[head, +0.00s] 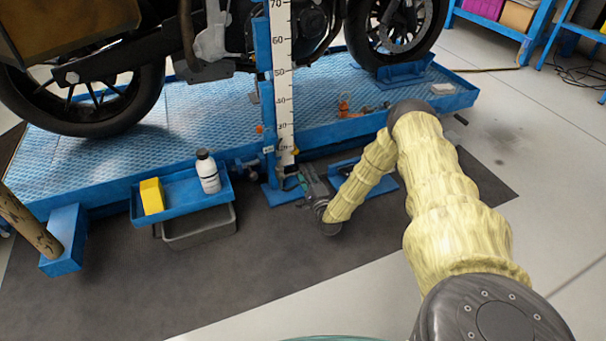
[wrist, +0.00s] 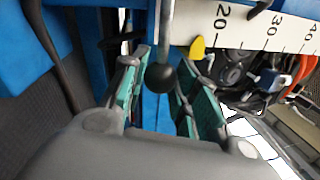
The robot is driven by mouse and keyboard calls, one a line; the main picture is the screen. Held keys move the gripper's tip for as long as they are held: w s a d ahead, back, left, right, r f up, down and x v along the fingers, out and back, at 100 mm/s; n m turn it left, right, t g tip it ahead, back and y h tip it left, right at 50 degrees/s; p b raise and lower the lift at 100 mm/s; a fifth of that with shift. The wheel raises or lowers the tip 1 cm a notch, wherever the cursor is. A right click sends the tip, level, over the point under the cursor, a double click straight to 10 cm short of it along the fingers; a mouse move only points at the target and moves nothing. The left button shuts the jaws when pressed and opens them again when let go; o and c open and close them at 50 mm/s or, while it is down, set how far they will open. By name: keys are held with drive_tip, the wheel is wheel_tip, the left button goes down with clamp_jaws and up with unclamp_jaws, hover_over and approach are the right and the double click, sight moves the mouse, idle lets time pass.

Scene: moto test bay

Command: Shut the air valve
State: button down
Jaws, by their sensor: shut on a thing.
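My gripper (head: 300,182) is low beside the foot of the blue post with the white ruler scale, in front of the lift platform. In the wrist view, a thin grey lever with a round black knob (wrist: 160,78) stands between the green-padded fingers of my gripper (wrist: 162,68). I take this lever for the air valve's handle. The fingers are shut on it, with the knob toward the palm. In the head view my gripper and the post hide the lever. The valve body is not clearly seen in either view.
The ruler scale (head: 284,85) rises close to my gripper, with a yellow pointer (wrist: 197,48) by it. A blue tray (head: 182,207) holds a white bottle (head: 208,172) and a yellow block (head: 151,196). A motorcycle stands on the blue platform (head: 90,165).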

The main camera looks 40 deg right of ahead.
drive_tip(key=shift+s+d+f, duration=0.15)
drive_tip(key=shift+d, duration=0.15)
drive_tip(key=c, duration=1.1)
unclamp_jaws()
drive_tip(key=shift+a, duration=0.2)
drive_tip(key=v, duration=1.1)
drive_tip(key=shift+s+a+f, duration=0.1)
drive_tip(key=shift+s+f, duration=0.05)
drive_tip(key=shift+s, duration=0.2)
